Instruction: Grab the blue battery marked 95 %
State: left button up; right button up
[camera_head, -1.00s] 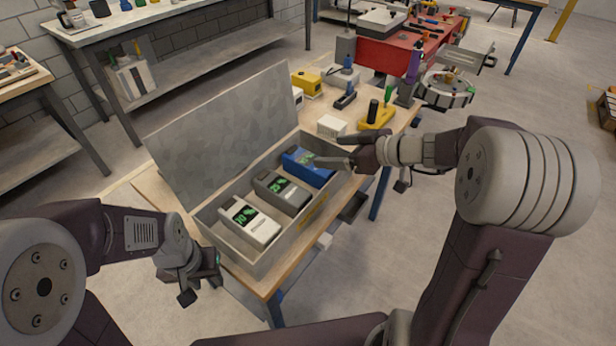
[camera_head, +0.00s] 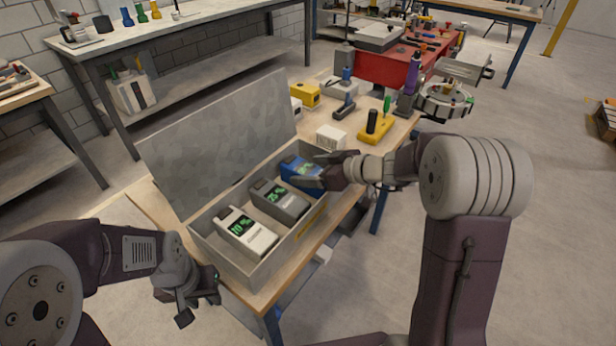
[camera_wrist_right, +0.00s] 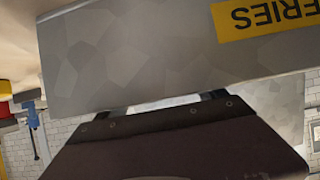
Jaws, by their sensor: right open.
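The blue battery (camera_head: 291,169) lies in the far-right slot of an open grey box (camera_head: 214,259) on the workbench; my right gripper partly covers it and its display. A dark grey battery (camera_head: 281,200) reading about 25 % lies in the middle, and a white battery (camera_head: 247,236) reading 10 % lies nearest. My right gripper (camera_head: 308,172) is open at the blue battery's right part; I cannot tell whether it touches. In the right wrist view the gripper (camera_wrist_right: 165,104) faces the box wall with a yellow label (camera_wrist_right: 265,18). My left gripper (camera_head: 200,302) hangs left of the bench's front corner.
The box's raised lid (camera_head: 215,145) stands along its left side. A small white box (camera_head: 331,138) and a yellow tool base (camera_head: 375,130) stand on the bench beyond the batteries. A red bench (camera_head: 395,68) is farther back. Open floor lies to the right.

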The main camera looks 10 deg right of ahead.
aim_at(308, 169)
jog(key=shift+x, duration=0.85)
jog(key=shift+d, duration=0.1)
jog(key=shift+c, duration=0.3)
grip_shut()
jog(key=shift+r, duration=0.1)
jog(key=shift+r, duration=0.1)
notch_tip(308, 169, up, 10)
jog(key=shift+f+p, duration=0.1)
jog(key=shift+p, duration=1)
